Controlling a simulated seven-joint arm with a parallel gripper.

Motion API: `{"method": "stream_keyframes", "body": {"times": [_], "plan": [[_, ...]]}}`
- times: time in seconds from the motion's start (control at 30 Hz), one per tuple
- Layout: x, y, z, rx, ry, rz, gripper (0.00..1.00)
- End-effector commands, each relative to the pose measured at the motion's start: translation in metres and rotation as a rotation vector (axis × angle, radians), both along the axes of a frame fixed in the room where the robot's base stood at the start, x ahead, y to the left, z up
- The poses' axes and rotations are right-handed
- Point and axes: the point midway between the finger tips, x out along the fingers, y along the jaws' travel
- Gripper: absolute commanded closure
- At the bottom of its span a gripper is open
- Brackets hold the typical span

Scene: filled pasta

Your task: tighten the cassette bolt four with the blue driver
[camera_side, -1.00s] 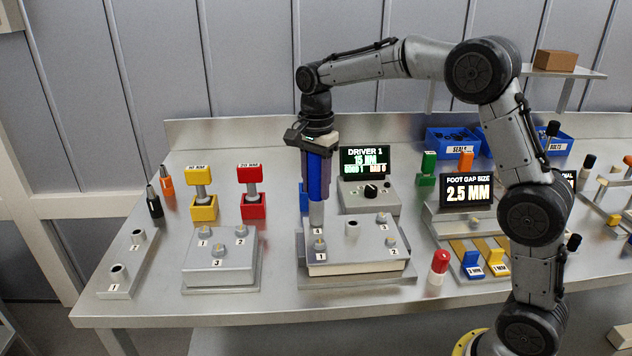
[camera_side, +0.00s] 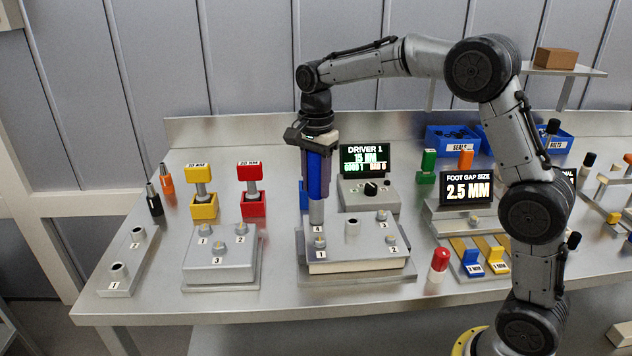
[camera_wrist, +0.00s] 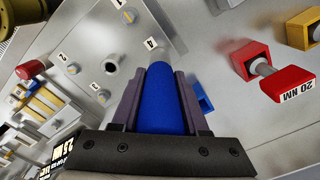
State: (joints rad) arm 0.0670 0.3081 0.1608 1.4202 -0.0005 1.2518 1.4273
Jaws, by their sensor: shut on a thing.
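My gripper (camera_side: 318,160) is shut on the blue driver (camera_side: 319,182), which it holds upright over the back left corner of the cassette (camera_side: 350,254). The driver's grey lower end (camera_side: 316,212) stands at the label 4 and hides bolt four; I cannot tell whether it is seated. Bolt 1 (camera_side: 320,243), bolt 2 (camera_side: 391,242) and bolt 3 (camera_side: 382,215) show at the other corners. In the wrist view the blue driver (camera_wrist: 161,100) lies between the two fingers, pointing at the label 4 (camera_wrist: 152,44).
The driver display (camera_side: 365,159) reads DRIVER 1, 15 NM; its bottom line is hard to read. It stands behind the cassette. A second plate with bolts (camera_side: 220,267), yellow (camera_side: 204,207) and red (camera_side: 252,206) stands are left. A red-capped bottle (camera_side: 438,264) stands right.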

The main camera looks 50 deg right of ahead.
Motion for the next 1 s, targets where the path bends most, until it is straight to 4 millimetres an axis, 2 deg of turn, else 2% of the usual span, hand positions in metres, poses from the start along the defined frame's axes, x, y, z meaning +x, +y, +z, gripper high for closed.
{"method": "stream_keyframes", "body": {"times": [0.8,1.0], "plan": [[0.0004,-0.0001,-0.0003,-0.001,-0.003,0.000,1.00],[0.0007,0.0000,0.0085,-0.001,-0.004,0.000,1.00]]}}
